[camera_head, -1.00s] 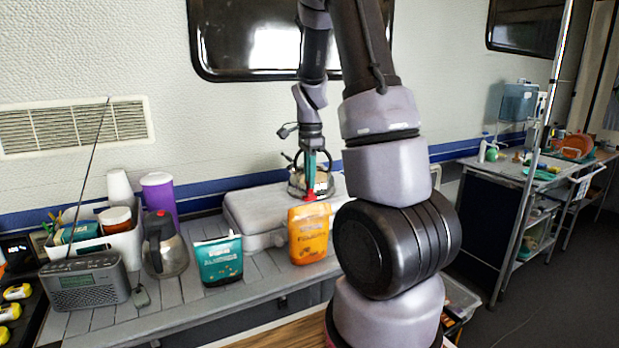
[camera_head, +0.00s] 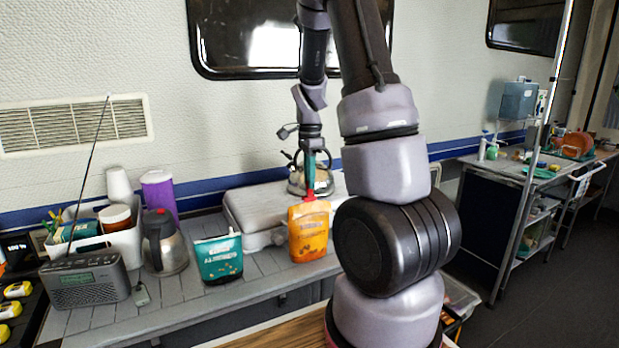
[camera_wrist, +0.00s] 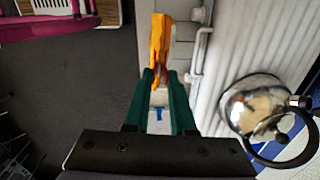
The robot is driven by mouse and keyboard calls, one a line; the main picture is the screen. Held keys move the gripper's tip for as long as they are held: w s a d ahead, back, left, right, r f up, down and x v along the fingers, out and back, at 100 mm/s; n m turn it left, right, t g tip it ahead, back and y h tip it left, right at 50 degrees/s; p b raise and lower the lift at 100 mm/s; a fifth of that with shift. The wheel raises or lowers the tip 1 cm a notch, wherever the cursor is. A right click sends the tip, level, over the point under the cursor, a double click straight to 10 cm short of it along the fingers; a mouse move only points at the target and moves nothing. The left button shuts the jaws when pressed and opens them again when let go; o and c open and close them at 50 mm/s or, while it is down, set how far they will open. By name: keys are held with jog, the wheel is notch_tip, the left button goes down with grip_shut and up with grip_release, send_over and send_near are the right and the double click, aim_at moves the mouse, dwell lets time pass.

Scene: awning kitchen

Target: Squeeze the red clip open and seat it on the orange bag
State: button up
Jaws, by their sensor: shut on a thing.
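The orange bag (camera_head: 309,236) stands upright on the grey slatted counter, and its orange top edge (camera_wrist: 158,38) shows in the wrist view. My gripper (camera_head: 309,180) points down above the bag. Its green fingers are shut on the red clip (camera_head: 309,195), which is at the bag's top edge. In the wrist view my gripper (camera_wrist: 161,78) has the clip between its fingertips, with only a little red showing against the bag. I cannot tell whether the clip's jaws are open or around the bag's edge.
A teal bag (camera_head: 218,259) stands to the left, with a coffee pot (camera_head: 165,243) beyond it. A light grey case (camera_head: 255,212) lies behind the bags, with a metal kettle (camera_head: 322,181) behind my gripper. A radio (camera_head: 85,283) sits farther left.

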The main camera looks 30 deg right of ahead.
jog(key=shift+f, duration=0.4)
jog(key=shift+f, duration=0.2)
dwell(0.3)
jog(key=shift+w+f, duration=0.1)
jog(key=shift+f, duration=0.6)
dwell(0.8)
jog(key=o, duration=0.8)
jog(key=shift+o, duration=0.2)
jog(key=shift+r, duration=3.5)
